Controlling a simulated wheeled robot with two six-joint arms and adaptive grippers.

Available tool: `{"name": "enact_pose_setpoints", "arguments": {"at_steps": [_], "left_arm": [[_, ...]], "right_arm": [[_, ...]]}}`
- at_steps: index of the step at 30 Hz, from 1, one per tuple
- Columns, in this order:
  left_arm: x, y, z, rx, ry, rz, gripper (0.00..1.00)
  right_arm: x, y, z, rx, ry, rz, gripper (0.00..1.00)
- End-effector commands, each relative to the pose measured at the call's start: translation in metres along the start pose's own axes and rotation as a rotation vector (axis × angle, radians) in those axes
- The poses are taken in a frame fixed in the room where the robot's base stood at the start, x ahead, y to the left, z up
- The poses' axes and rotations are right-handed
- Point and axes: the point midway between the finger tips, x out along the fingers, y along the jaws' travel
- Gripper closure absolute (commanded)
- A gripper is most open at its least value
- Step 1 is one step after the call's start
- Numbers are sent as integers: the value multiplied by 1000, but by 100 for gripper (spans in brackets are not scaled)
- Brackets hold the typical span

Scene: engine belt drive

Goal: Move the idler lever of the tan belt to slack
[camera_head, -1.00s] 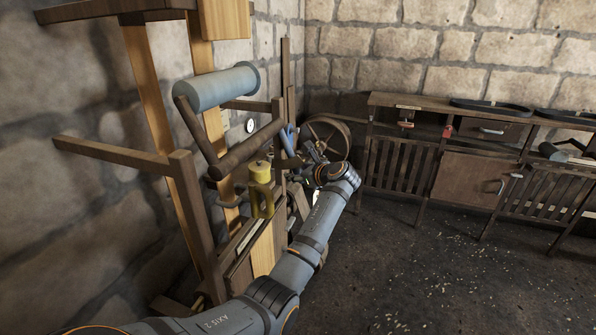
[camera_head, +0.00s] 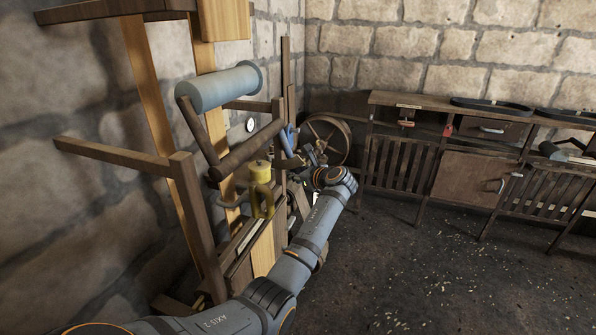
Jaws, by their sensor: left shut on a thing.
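My left gripper (camera_head: 308,158) is at the far end of the wooden machine frame, beyond my outstretched arm. It is shut on a small part there, apparently the idler lever, but the part is too small and too covered by the gripper and wrist to make out. A blue piece (camera_head: 289,137) shows just left of the gripper. A wooden wheel (camera_head: 328,138) stands just behind it. I cannot pick out the tan belt clearly. My right gripper is not in view.
A workbench (camera_head: 440,109) with black belt loops (camera_head: 490,104) lines the back right. The floor at the right is open.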

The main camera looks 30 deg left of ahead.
Motion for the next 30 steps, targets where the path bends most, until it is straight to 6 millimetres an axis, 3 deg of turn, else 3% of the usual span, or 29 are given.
{"name": "enact_pose_setpoints", "arguments": {"at_steps": [1, 3, 9, 19, 20, 21, 25, 30], "left_arm": [[7, 7, 4, 45, -44, 11, 100], [20, 16, 5, 100, -125, 12, 100], [47, 33, 9, 205, -289, 13, 100], [49, 35, 10, 218, -308, 13, 100], [49, 35, 10, 218, -308, 13, 70], [49, 35, 10, 218, -307, 13, 65], [48, 34, 11, 216, -308, 12, 48], [48, 34, 12, 214, -309, 11, 48]], "right_arm": [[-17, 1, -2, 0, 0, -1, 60], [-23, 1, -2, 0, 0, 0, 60], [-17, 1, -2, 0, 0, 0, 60], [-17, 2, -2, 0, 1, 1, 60], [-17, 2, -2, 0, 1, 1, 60], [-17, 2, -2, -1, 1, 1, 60], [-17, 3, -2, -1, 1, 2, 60], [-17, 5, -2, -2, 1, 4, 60]]}}
